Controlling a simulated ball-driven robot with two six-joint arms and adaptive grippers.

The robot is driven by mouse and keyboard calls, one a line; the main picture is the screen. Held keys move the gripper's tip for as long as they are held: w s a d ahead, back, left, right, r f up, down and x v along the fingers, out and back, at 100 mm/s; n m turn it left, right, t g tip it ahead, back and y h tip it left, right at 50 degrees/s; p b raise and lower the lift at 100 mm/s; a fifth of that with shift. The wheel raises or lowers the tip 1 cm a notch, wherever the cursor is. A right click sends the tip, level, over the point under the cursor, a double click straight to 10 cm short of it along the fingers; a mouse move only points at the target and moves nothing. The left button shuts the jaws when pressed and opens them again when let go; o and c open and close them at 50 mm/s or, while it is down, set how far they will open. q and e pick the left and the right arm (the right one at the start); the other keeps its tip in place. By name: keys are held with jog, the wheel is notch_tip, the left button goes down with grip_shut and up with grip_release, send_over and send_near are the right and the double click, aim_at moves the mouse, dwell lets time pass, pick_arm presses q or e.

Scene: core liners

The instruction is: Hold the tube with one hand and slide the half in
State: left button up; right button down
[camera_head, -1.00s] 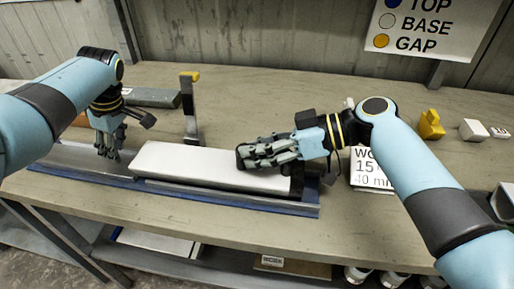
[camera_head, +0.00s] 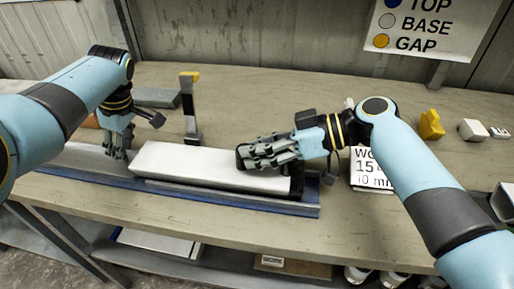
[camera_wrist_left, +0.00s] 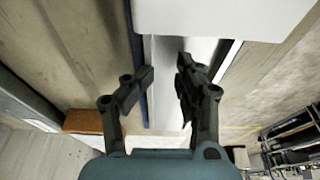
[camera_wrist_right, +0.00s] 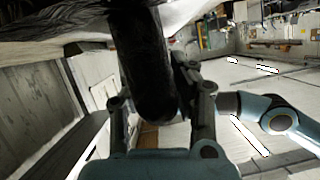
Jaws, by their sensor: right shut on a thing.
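The white tube (camera_head: 205,165) lies in a long blue rail (camera_head: 245,203) on the bench in the head view. A pale grey half (camera_head: 78,157) lies in the rail left of the tube. My left gripper (camera_head: 117,153) is at the tube's left end, above the half. In the left wrist view its fingers (camera_wrist_left: 165,85) are apart, with the half (camera_wrist_left: 168,112) below and the tube's white end (camera_wrist_left: 215,15) ahead. My right gripper (camera_head: 256,158) is shut at the tube's right end. A dark round-ended part (camera_wrist_right: 148,85) shows between its fingers in the right wrist view.
An upright post with a yellow top (camera_head: 190,105) stands behind the rail. A white card (camera_head: 368,167) stands right of my right gripper. A yellow block (camera_head: 431,124) and a white block (camera_head: 472,130) sit far right. The bench behind the tube is mostly clear.

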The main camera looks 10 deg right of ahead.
pick_arm(q)
jog(key=shift+s+d+f, duration=0.1)
jog(key=shift+s+d, duration=0.15)
jog(key=shift+d, duration=0.45)
jog(key=shift+s+d+r, duration=0.1)
jog(key=shift+s+d, duration=0.1)
jog(key=shift+d, duration=0.45)
jog(key=shift+s+d+f, duration=0.1)
jog(key=shift+s+d, duration=0.15)
jog(key=shift+d, duration=0.45)
jog(key=shift+d, duration=0.1)
jog(key=shift+w+a, duration=0.25)
jog(key=shift+a, duration=0.55)
jog(key=shift+w+a, duration=0.25)
jog(key=shift+a, duration=0.5)
notch_tip(320, 180, up, 9)
jog(key=shift+c, duration=0.2)
